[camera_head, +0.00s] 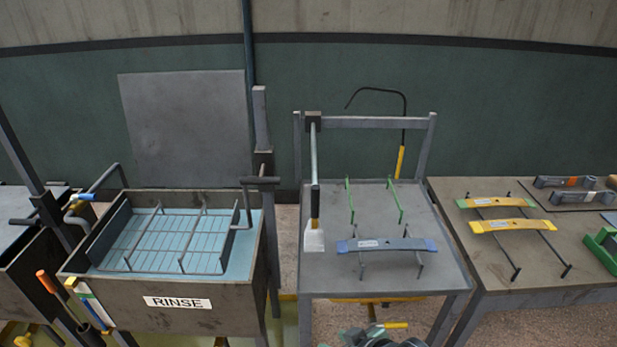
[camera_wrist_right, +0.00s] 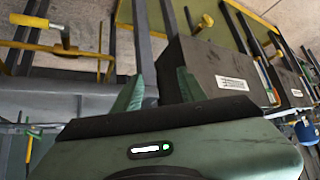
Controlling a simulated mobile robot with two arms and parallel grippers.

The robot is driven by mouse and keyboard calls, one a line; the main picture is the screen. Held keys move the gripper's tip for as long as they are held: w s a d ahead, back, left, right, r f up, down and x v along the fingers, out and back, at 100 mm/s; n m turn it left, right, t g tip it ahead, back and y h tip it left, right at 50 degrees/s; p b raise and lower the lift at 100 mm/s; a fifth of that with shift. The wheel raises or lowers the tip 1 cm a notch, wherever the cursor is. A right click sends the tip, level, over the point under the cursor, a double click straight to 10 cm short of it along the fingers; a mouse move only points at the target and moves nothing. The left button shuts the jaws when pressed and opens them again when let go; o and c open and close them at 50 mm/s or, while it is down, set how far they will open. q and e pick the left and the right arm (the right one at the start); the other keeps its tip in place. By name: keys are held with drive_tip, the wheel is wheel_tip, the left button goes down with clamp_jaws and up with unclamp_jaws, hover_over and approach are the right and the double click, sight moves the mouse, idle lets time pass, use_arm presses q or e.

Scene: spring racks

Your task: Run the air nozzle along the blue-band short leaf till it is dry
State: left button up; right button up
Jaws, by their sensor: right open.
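The blue-band short leaf (camera_head: 365,244) lies across a pair of grey rails on the middle table, with a pale label on it. Whether it is wet cannot be told. A curved black hose with a yellow handle (camera_head: 400,162) hangs at the back right of that table. I cannot tell which is the air nozzle. My right gripper (camera_wrist_right: 158,82) is open, its two green fingers apart, with nothing seen held. My left gripper is not in view.
The rinse tank (camera_head: 170,302) with a wire rack stands left of the middle table (camera_head: 330,278). Two green rails (camera_head: 395,202) on that table are bare.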

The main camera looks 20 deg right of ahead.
sight(318, 196)
drive_tip(key=w+d+r+t+y, duration=0.1)
drive_tip(key=w+r+t, duration=0.2)
drive_tip(key=w+r, duration=0.4)
drive_tip(key=w+d+r+t+y, duration=0.1)
drive_tip(key=w+r+t, duration=0.2)
drive_tip(key=w+r, duration=0.4)
drive_tip(key=w+d+r+t, duration=0.2)
drive_tip(key=w+r+t, duration=0.1)
drive_tip(key=w+r, duration=0.4)
drive_tip(key=shift+w+r+y+p, duration=0.2)
drive_tip(key=shift+r+y+p, duration=0.05)
drive_tip(key=shift+y+p, duration=0.15)
drive_tip(key=shift+w+a+r, duration=0.1)
drive_tip(key=shift+w+r, duration=0.05)
drive_tip(key=shift+w, duration=0.15)
drive_tip(key=p+x, duration=0.1)
drive_tip(key=x, duration=0.5)
drive_tip(key=shift+w+a+p, duration=0.15)
drive_tip(key=shift+w+p, duration=0.15)
drive_tip(key=shift+w, duration=0.05)
drive_tip(key=shift+c, duration=0.2)
clamp_jaws()
